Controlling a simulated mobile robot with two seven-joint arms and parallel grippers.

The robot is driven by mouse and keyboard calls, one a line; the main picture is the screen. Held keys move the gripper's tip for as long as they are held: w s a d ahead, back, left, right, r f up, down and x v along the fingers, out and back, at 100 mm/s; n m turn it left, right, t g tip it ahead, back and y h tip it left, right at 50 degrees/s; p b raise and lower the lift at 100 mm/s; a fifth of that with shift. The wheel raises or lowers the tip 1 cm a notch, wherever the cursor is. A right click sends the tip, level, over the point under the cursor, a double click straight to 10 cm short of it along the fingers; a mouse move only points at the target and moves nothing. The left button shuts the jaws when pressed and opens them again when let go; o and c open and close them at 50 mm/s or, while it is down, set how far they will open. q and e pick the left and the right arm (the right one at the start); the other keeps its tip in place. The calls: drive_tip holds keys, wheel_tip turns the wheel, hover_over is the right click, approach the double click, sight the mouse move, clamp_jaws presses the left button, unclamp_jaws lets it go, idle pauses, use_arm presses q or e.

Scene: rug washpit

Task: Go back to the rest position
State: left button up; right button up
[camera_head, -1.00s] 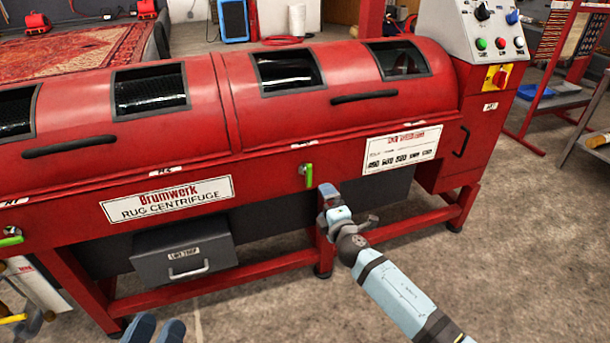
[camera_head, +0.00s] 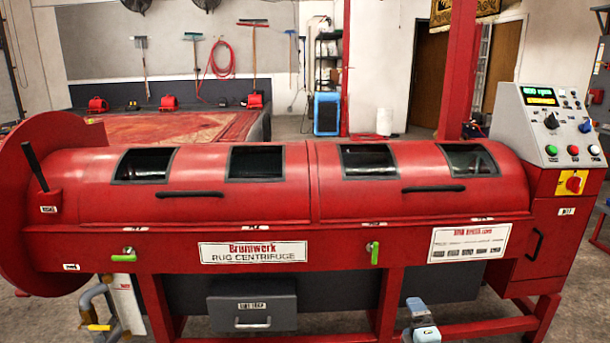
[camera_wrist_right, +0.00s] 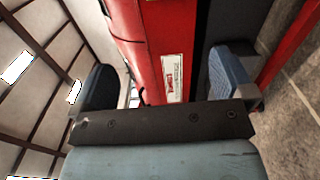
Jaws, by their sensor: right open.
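My right gripper (camera_head: 420,316) shows low in the head view, in front of the red rug centrifuge (camera_head: 330,240) and below its right green lever (camera_head: 374,253). It is apart from the lever. In the right wrist view the two blue-padded fingers (camera_wrist_right: 166,78) stand wide apart with nothing held between them. The centrifuge's red body (camera_wrist_right: 150,45) and a white label show beyond the fingers. My left gripper is not in view.
The centrifuge spans the view, with closed lids, a grey drawer (camera_head: 252,308) below and a control box (camera_head: 552,125) at the right. A left green lever (camera_head: 124,255) lies sideways. Grey pipes (camera_head: 98,305) stand at the lower left. A rug (camera_head: 165,127) lies behind.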

drive_tip(key=d+r+n+h, duration=0.1)
drive_tip(key=d+n, duration=0.2)
drive_tip(key=d, duration=1.2)
drive_tip(key=s+a+r+m+g+y, duration=0.25)
drive_tip(key=s+a+m+y, duration=0.6)
drive_tip(key=s+a, duration=1.35)
drive_tip(key=s+a+r+m+g+y, duration=0.1)
drive_tip(key=s+a+r+m, duration=0.15)
drive_tip(key=s, duration=0.35)
drive_tip(key=s+a+r+m+g+y, duration=0.1)
drive_tip(key=s+r+m+y, duration=0.1)
drive_tip(key=s+r, duration=0.35)
drive_tip(key=w+a+r+m+t+h, duration=0.2)
drive_tip(key=a+r+m+t, duration=0.2)
drive_tip(key=m, duration=0.2)
use_arm(q)
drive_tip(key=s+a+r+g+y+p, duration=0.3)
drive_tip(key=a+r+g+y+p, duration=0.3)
drive_tip(key=p, duration=3.2)
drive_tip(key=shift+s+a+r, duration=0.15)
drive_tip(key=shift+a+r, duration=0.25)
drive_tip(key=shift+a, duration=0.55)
use_arm(e)
drive_tip(key=s+d+r+g+h, duration=0.4)
drive_tip(key=d+r+g+h, duration=0.2)
drive_tip(key=d+r, duration=0.1)
drive_tip(key=shift+s+d, duration=0.25)
drive_tip(key=shift+d, duration=0.15)
